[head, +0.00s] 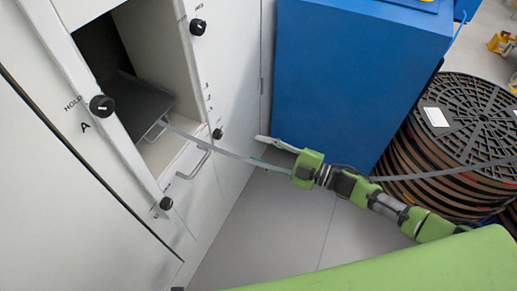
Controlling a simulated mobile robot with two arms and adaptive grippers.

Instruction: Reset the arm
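The white station cabinet (230,160) stands at the left, with an open bay that holds a dark flat plate (135,105). A thin wire frame (153,130) shows at the plate's lower end. A long grey strip (230,153) runs from the bay mouth rightward, past my arm, towards the reels. My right gripper (303,168) is at the end of my green and grey arm, close to the strip. My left gripper is not in view.
Black knobs (102,105) and the labels HOLD and A mark the cabinet face. A blue cabinet (350,75) stands behind my arm. A stack of large black reels (468,115) is at the right. Grey floor (275,225) is clear below the gripper.

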